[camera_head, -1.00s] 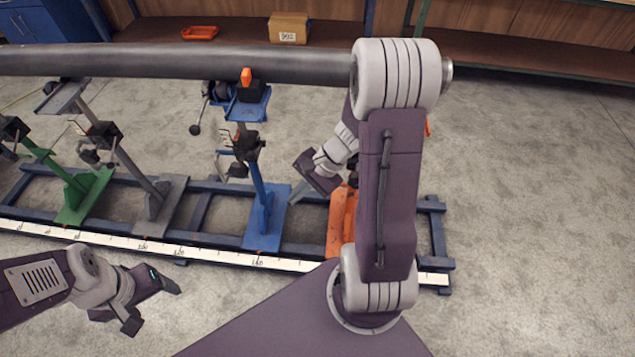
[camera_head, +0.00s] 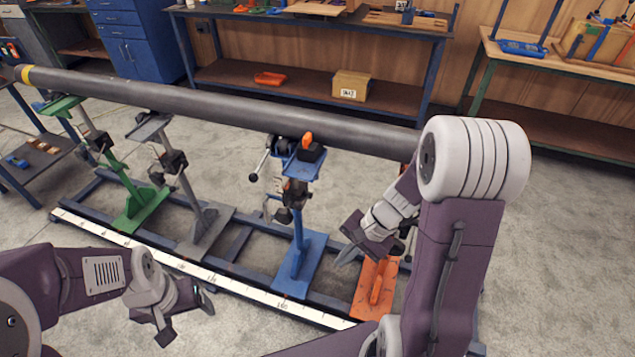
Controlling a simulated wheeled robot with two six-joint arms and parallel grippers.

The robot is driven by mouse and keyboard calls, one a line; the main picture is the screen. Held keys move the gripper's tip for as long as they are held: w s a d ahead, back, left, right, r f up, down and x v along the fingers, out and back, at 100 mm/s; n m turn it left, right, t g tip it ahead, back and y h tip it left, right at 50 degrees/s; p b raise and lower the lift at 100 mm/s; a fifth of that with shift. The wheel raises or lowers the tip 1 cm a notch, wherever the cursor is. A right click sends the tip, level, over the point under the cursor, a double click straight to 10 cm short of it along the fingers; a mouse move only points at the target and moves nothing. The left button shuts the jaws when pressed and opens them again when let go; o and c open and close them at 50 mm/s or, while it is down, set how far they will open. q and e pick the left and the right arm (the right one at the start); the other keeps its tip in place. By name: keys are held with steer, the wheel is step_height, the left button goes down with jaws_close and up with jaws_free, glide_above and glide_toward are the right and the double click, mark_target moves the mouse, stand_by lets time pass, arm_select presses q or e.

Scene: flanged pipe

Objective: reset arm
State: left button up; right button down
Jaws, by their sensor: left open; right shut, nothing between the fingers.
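My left gripper (camera_head: 188,322) is at the lower left, open and empty, above the floor in front of the rail frame. My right gripper (camera_head: 350,245) is shut and empty, between the blue stand and the orange stand, below the pipe. My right arm hides part of the pipe's right end and of the orange stand. The long grey pipe (camera_head: 230,105) lies across the stands, with a yellow band at its left end.
Green (camera_head: 140,208), grey (camera_head: 205,228), blue (camera_head: 298,265) and orange (camera_head: 377,288) stands rise from a dark rail frame with a white scale strip (camera_head: 190,268). A workbench (camera_head: 310,20) holds a cardboard box (camera_head: 350,86) and red tray (camera_head: 270,79) on its lower shelf. Floor at right is clear.

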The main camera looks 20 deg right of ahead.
steer(key=s+a+r+n+g+h+p, duration=0.1)
steer(key=a+r+n+p, duration=0.25)
steer(key=r, duration=0.25)
steer(key=s+a+r+n+h+p, duration=0.1)
steer(key=s+a+r+n+p, duration=0.15)
steer(key=r+p, duration=0.25)
steer(key=d+n+h, duration=0.1)
steer(key=d+n, duration=0.2)
steer(key=d+n+t+h, duration=0.1)
steer(key=shift+s+d+f+n+h, duration=0.2)
steer(key=shift+d+f+n+h, duration=0.05)
steer(key=shift+d+n+h, duration=0.05)
steer(key=shift+w+d, duration=0.1)
